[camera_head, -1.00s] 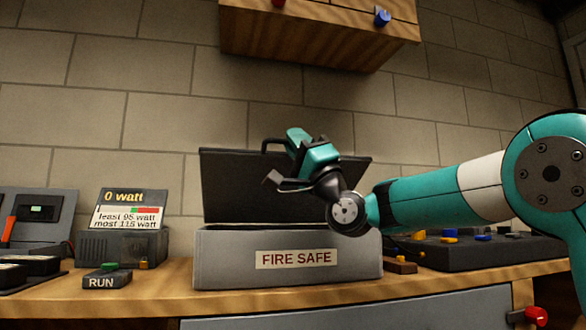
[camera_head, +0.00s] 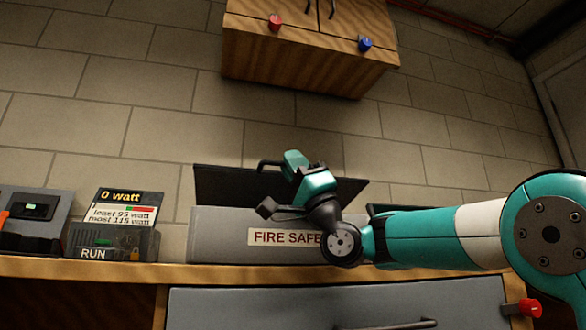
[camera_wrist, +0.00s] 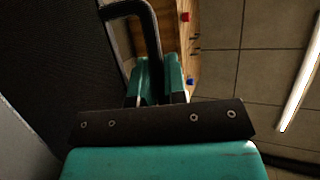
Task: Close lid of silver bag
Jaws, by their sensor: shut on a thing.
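The silver bag is a grey box (camera_head: 215,236) labelled FIRE SAFE, standing on the wooden bench. Its dark lid (camera_head: 222,188) is raised along the back and open. A black loop handle (camera_head: 268,162) sits on the lid's upper edge. My gripper (camera_head: 293,160) is shut on this handle, above the box. In the wrist view, my gripper's teal fingers (camera_wrist: 160,75) close around the black handle (camera_wrist: 150,30), with the dark lid (camera_wrist: 50,60) on the left. The box's inside is hidden.
A watt display (camera_head: 128,222) and a RUN button box (camera_head: 97,250) stand left of the bag. A wooden wall cabinet (camera_head: 310,65) hangs above. A grey drawer (camera_head: 330,300) is below the bench edge. My arm crosses the bench on the right.

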